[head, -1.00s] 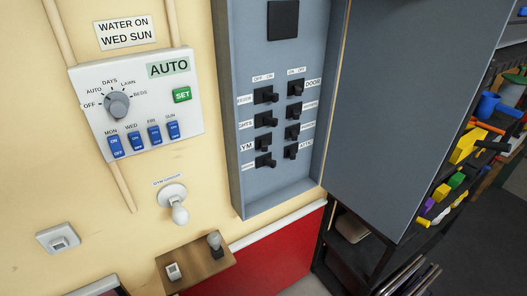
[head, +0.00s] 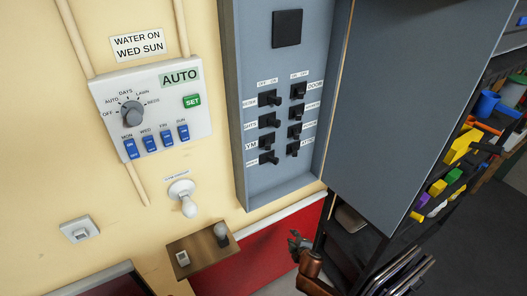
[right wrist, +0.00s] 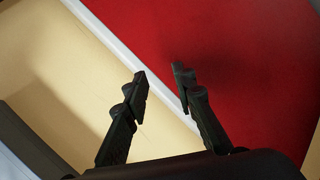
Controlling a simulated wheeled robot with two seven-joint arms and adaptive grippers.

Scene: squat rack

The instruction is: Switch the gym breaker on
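The grey breaker box (head: 252,187) is on the wall with its door (head: 395,110) swung open to the right. It holds two columns of black toggle breakers under OFF and ON headings. The gym breaker (head: 268,142) is in the left column, third row down, beside a partly cut-off label ending in YM (head: 251,145). Its lever position is too small to tell surely. My right gripper (head: 298,242) is low, below the box and away from the breakers. In the right wrist view (right wrist: 161,78) its fingers are apart with nothing between them. My left gripper is out of view.
A sprinkler controller (head: 155,105) and a gym circuit lamp fitting (head: 182,192) are on the wall left of the box. A small wooden shelf (head: 205,262) juts out below. A dark rack (head: 480,165) with coloured items stands right of the door.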

